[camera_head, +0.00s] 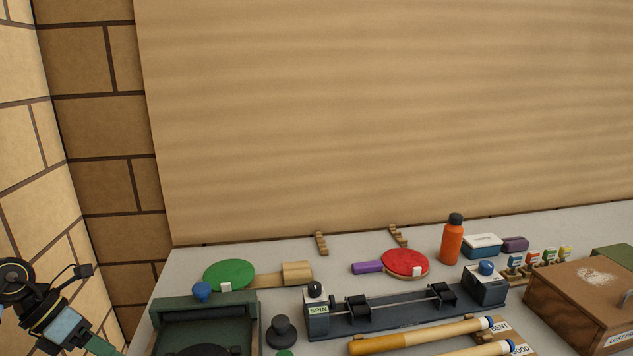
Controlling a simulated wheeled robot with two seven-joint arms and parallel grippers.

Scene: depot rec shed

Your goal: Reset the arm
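Part of my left arm (50,318) comes in at the lower left, with a black round joint, a light blue panel and a green section running out of the bottom edge. Its gripper fingers do not show. My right arm and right gripper are not in view. A dark green case (180,304) stands at the lower left of the grey table, with a blue knob on its top edge. A black rounded part (207,351) shows inside it, cut off by the bottom edge. I cannot tell whether the case has an arm.
On the table (352,242) are a green paddle (229,274), a red paddle (405,263), an orange bottle (452,243) and a dark roller fixture (400,313) labelled SPIN. Wooden rods (420,337) lie in front. A brown box (583,303) stands at right.

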